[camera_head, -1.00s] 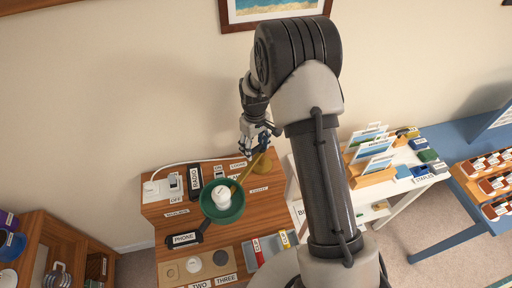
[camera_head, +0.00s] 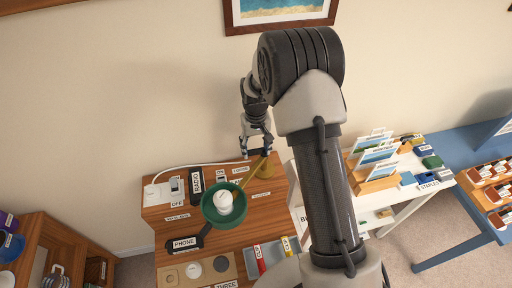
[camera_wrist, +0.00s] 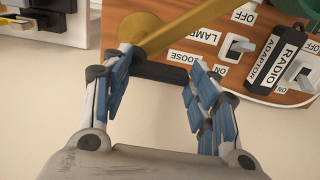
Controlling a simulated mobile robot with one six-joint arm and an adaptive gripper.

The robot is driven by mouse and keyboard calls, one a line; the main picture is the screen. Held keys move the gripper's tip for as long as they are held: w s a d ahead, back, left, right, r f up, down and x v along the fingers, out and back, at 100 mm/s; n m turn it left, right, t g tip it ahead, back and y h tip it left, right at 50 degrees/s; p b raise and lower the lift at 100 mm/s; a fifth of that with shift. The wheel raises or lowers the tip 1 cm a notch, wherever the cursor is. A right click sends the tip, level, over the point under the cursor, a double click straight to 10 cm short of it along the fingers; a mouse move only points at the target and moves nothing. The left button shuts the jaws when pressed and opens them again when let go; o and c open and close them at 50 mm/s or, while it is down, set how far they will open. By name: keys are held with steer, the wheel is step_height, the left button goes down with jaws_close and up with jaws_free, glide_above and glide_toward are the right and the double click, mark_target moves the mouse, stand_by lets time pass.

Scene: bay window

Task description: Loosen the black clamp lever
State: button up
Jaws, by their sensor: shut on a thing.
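The black clamp lever (camera_wrist: 165,73) shows in the wrist view as a dark bar at the foot of the brass lamp (camera_wrist: 145,32), beside the label reading LOOSE (camera_wrist: 184,58). My gripper (camera_wrist: 158,62) has its two blue-padded fingers on either side of the lever, shut on it, with the left finger close against the brass post. In the head view my gripper (camera_head: 257,148) is at the back edge of the wooden desk, by the lamp's brass base (camera_head: 264,170). The lever cannot be made out there.
The lamp's green shade (camera_head: 238,210) hangs over the desk (camera_head: 225,243). A lamp switch (camera_wrist: 236,46) and a black radio adaptor (camera_wrist: 275,60) stand close by. A white cable runs along the desk's back. A white table with card racks (camera_head: 375,178) stands to the right.

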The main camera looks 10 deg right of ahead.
mark_target(256, 150)
steer(key=o, duration=1.1)
steer(key=shift+c, duration=0.2)
step_height(256, 150, up, 12)
stand_by(0.4)
